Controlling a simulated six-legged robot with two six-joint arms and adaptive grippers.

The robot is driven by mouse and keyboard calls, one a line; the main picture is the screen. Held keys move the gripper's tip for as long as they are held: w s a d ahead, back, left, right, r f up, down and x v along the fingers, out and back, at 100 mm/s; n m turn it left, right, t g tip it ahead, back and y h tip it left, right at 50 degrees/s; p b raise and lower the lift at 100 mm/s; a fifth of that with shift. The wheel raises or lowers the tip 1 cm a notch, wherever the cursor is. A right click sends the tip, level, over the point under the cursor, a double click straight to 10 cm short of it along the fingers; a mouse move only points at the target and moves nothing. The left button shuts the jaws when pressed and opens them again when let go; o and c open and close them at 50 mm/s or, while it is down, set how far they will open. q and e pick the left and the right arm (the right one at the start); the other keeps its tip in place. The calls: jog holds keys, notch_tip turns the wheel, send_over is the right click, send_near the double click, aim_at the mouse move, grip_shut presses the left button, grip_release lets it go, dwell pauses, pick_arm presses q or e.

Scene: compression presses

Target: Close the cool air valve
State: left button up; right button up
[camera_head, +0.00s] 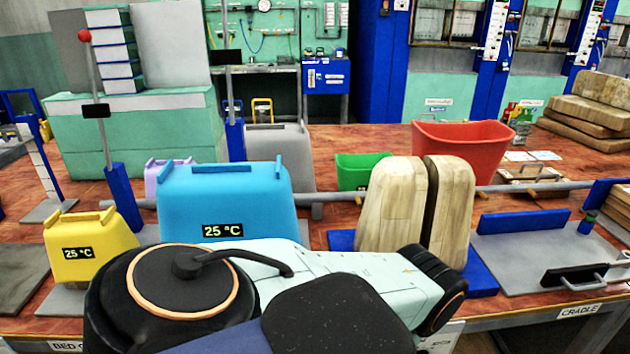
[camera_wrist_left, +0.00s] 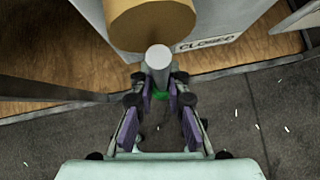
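In the left wrist view, my left gripper (camera_wrist_left: 158,88) has its two purple-padded fingers apart. A pale grey cylindrical handle (camera_wrist_left: 158,58) stands at the fingertips, roughly centred between them. I cannot tell whether the fingers touch it. A tan round part (camera_wrist_left: 150,22) is just beyond the handle, and a plate reading "CLOSED" (camera_wrist_left: 210,42) is beside it. I cannot see a label naming this as the cool air valve. In the head view, my arm links cover the bottom middle and neither gripper shows. My right gripper is in neither view.
A blue mould (camera_head: 225,195) and a yellow mould (camera_head: 92,250), both marked 25 °C, stand on the brown table. Two wooden halves (camera_head: 395,210) stand on a blue base. A red bin (camera_head: 465,150) and green bin (camera_head: 360,172) are behind. Dark floor (camera_wrist_left: 260,115) shows below the gripper.

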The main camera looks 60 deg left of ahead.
pick_arm(q)
jog(key=o, duration=0.4)
jog(key=v, duration=1.2)
jog(key=shift+r, duration=0.1)
jog(key=shift+w, duration=0.1)
dwell(0.4)
jog(key=s+d+f+n+g+h+b, duration=0.1)
jog(key=s+d+f+n+g+h, duration=0.15)
jog(key=n, duration=0.75)
jog(key=s+d+f+n+g+h+b, duration=0.1)
jog(key=s+d+f+n+g+h, duration=0.2)
jog(key=n, duration=0.6)
jog(key=w+d+n+b, duration=0.1)
jog(key=w+n, duration=0.1)
jog(key=w+d+r+n+h+b, duration=0.1)
jog(key=w+n, duration=0.1)
jog(key=w+d+r+n+h+b, duration=0.1)
jog(key=w+n+b, duration=0.1)
jog(key=shift+w+d+t, duration=0.15)
jog(key=shift+d+t, duration=0.1)
